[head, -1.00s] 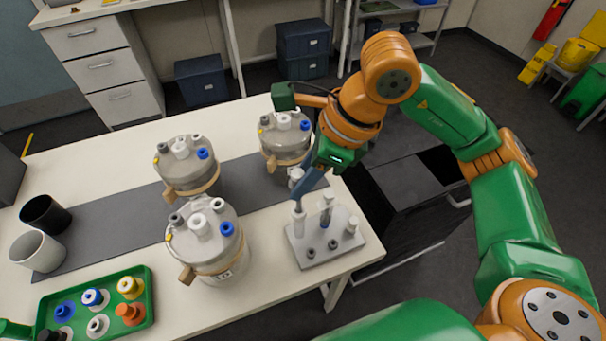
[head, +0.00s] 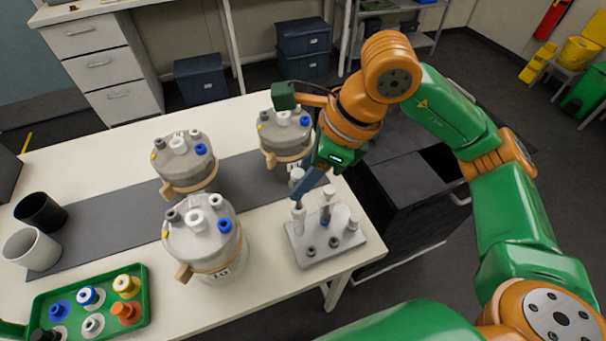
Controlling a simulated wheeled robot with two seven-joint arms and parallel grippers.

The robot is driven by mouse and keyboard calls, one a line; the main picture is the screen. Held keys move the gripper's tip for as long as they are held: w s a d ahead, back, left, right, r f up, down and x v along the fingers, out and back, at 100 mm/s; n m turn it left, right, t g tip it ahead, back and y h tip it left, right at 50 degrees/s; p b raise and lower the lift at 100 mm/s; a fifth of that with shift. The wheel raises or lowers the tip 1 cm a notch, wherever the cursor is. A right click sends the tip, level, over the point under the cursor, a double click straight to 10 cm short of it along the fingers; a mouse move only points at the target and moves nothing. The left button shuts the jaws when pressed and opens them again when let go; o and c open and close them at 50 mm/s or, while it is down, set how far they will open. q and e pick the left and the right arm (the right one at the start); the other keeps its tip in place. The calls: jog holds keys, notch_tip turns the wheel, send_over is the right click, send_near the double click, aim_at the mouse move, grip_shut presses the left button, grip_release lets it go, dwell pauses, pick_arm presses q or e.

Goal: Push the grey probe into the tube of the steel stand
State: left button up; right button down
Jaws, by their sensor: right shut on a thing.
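The steel stand (head: 310,259) is a flat plate near the table's right front edge, with upright tubes and several dark holes or sockets. My right gripper (head: 304,192) is over its back left side, its dark blue fingers slanting down to the left. It is shut on the grey probe (head: 297,175), whose pale top shows just above the fingers. A pale upright piece (head: 298,216) continues below the fingers at the left tube. I cannot tell where probe ends and tube begins, or how deep the probe is. My left gripper is not in view.
Three lidded grey vessels stand left of the stand: front (head: 205,250), back left (head: 184,165) and back right (head: 285,136). A green tray (head: 147,305) with several coloured caps, a white cup (head: 32,250) and a black cup (head: 41,212) are at the left.

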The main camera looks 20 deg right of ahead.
aim_at(301, 203)
jog(key=shift+f+b, duration=3.4)
jog(key=shift+b, duration=0.35)
dwell(3.2)
jog(key=shift+c, duration=2.3)
grip_release()
jog(key=v, duration=0.7)
